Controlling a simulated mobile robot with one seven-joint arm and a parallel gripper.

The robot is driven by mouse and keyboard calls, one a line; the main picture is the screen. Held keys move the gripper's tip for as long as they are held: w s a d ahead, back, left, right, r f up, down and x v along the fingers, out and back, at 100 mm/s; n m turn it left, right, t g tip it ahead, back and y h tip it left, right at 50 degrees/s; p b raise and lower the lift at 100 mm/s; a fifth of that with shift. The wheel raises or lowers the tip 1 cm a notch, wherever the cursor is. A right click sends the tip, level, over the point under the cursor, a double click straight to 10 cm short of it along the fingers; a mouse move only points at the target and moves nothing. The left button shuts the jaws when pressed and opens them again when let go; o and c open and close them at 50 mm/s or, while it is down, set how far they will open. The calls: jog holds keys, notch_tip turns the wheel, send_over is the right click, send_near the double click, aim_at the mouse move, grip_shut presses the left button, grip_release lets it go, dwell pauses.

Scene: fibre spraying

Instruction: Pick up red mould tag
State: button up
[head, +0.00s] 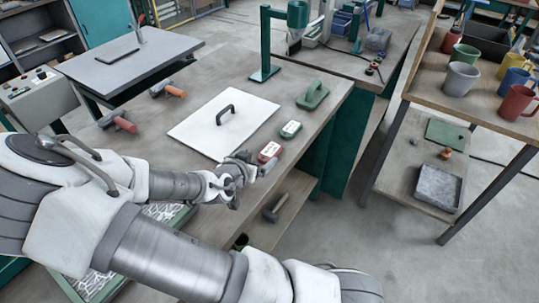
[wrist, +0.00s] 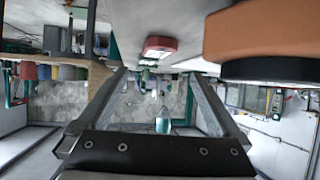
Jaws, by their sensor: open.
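The red mould tag (head: 269,151) is a small red block with a white top, lying on the workbench near its front right edge. It also shows in the wrist view (wrist: 160,47), which looks upside down, beyond my fingertips and slightly above them in the picture. My gripper (head: 257,164) is open and empty, low over the bench edge, close to the tag on its near side. Its two fingers (wrist: 157,76) show spread apart in the wrist view, with nothing between them. Whether a finger touches the tag cannot be told.
A green tag (head: 291,129) lies just behind the red one. A white board with a black handle (head: 200,128) is left of it, and a green float (head: 312,96) is behind. A large orange and black object (wrist: 265,40) is close in the wrist view.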

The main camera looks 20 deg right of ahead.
aim_at(268, 152)
jog(key=shift+x, duration=1.1)
jog(key=x, duration=0.4)
jog(key=shift+s+f+b, duration=0.2)
jog(key=shift+f+b, duration=0.1)
jog(key=shift+f, duration=0.1)
jog(key=shift+w+d+f, duration=0.25)
jog(key=shift+w+d, duration=0.1)
jog(key=shift+d, duration=0.05)
jog(key=shift+c, duration=0.3)
jog(key=c, duration=1.4)
